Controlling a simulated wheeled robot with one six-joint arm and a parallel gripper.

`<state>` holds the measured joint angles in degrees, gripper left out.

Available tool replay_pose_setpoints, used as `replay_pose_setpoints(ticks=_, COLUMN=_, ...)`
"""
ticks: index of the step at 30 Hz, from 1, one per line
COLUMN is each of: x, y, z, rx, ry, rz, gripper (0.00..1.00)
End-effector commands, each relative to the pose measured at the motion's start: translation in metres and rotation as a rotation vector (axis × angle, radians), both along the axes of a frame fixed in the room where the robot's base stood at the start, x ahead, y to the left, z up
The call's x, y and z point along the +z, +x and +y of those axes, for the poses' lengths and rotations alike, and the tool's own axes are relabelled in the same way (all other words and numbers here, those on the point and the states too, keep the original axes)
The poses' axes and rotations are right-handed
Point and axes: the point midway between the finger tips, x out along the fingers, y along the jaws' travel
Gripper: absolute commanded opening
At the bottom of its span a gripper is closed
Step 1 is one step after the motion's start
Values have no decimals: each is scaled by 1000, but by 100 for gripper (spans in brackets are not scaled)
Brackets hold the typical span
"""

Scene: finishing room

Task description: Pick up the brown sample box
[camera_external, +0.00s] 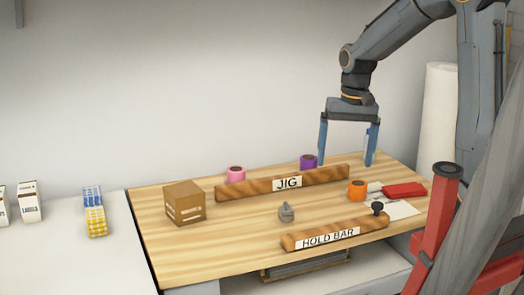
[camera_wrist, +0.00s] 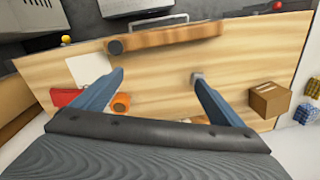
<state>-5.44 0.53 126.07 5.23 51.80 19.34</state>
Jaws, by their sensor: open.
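The brown sample box (camera_external: 185,203) is a cardboard cube with pale label marks. It sits upright on the wooden table at the left in the external view. In the wrist view the box (camera_wrist: 270,100) is at the right, outside my fingers. My gripper (camera_external: 346,163) is open and empty, with two blue fingers pointing down over the table's right rear part, well to the right of the box. In the wrist view my gripper (camera_wrist: 158,75) shows its fingers spread wide, with nothing between the tips but the table and bar beyond.
The JIG bar (camera_external: 283,184) stands between the box and my gripper's side. Pink (camera_external: 236,174), purple (camera_external: 308,161) and orange (camera_external: 357,189) rolls, a grey weight (camera_external: 286,212), the HOLD BAR (camera_external: 335,233) and a red object (camera_external: 404,190) are on the table (camera_external: 235,240). Table around the box is clear.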

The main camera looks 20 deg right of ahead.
Motion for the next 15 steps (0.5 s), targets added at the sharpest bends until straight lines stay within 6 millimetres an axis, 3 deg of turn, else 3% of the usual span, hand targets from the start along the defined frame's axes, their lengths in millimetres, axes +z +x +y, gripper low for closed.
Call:
replay_pose_setpoints(ticks=5, x=9, y=58, z=48, rx=-172, ry=51, rz=23, gripper=92)
replay_pose_setpoints(ticks=9, x=12, y=111, z=104, rx=-358, ry=105, rz=60, gripper=92)
replay_pose_setpoints(ticks=15, x=4, y=171, z=195, rx=-620, ry=175, rz=140, gripper=92)
